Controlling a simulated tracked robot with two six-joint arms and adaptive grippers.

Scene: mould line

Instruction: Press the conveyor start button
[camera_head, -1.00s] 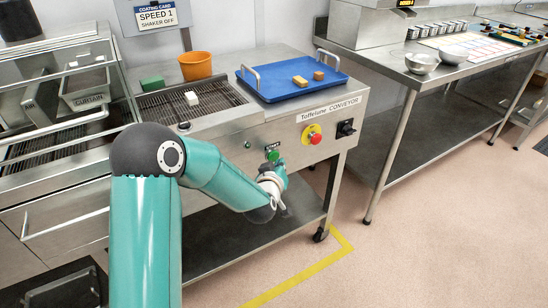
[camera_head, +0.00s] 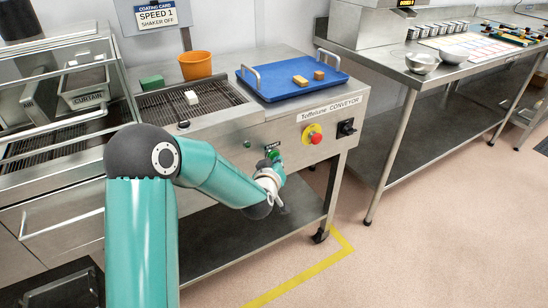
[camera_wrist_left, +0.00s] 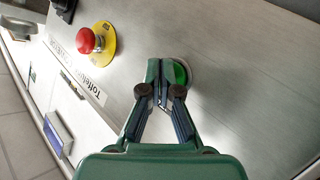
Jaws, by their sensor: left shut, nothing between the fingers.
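The green start button (camera_wrist_left: 180,74) is on the steel front panel of the conveyor (camera_head: 225,140). In the wrist view it shows just beside and behind my fingertips, which partly cover it. My left gripper (camera_head: 273,158) is shut and empty, with its tips at the button. The wrist view shows the closed fingers (camera_wrist_left: 160,84) overlapping the button's left side; I cannot tell whether they touch it. In the head view the gripper mostly hides the button. My right gripper is not in view.
A red emergency stop (camera_head: 315,137) on a yellow plate and a black rotary switch (camera_head: 346,128) are to the right on the same panel.

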